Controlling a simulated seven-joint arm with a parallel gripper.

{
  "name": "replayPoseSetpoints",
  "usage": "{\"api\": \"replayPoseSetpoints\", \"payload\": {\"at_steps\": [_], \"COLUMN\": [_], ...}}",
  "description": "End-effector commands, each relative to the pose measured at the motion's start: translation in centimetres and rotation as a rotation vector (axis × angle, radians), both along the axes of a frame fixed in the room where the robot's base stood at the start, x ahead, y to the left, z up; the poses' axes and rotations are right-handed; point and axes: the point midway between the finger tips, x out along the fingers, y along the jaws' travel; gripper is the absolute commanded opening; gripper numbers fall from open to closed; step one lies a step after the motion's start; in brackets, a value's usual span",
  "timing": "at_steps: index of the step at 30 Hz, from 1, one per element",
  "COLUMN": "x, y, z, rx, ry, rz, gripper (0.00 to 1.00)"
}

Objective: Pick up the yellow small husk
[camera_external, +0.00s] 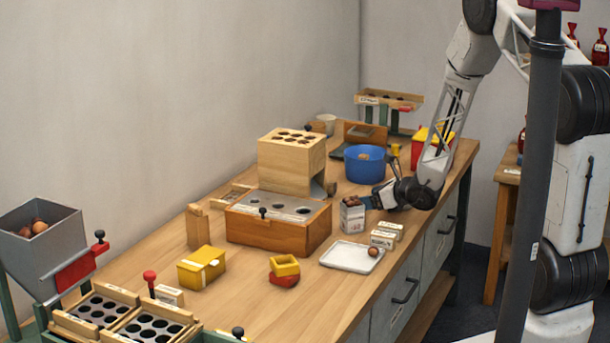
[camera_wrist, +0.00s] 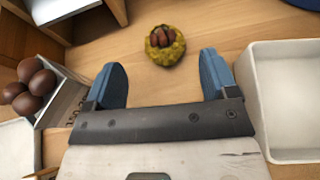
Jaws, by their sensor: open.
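The yellow small husk (camera_wrist: 172,55) lies on the wooden table in the wrist view, near the top centre. It is round and rough, with several brown chestnuts showing in its open top. I cannot make it out in the external view. My gripper (camera_wrist: 162,78) is open and empty, its two blue fingers apart. The husk is just beyond the fingertips, roughly midway between them and not held. In the external view my gripper (camera_external: 371,201) is low over the table, beside a chestnut carton.
The carton (camera_external: 352,218) of chestnuts stands close by, left of my fingers in the wrist view (camera_wrist: 65,105). A white open container (camera_wrist: 252,95) is close on the right there. A blue bowl (camera_external: 366,174) stands behind my gripper, and a white tray (camera_external: 340,258) lies in front.

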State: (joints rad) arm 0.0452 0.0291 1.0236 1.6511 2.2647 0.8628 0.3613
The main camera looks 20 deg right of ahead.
Motion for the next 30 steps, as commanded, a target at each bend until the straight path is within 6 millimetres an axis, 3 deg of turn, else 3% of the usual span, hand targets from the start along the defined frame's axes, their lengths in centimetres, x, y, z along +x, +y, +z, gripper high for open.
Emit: {"api": "replayPoseSetpoints", "payload": {"at_steps": [20,30], "x": [1.3,3.8], "y": [0.9,2.3], "z": [-0.6,-1.8], "rx": [0.000,-0.001], "ry": [0.000,0.000], "rz": [0.000,0.001], "gripper": [0.80,0.80]}}
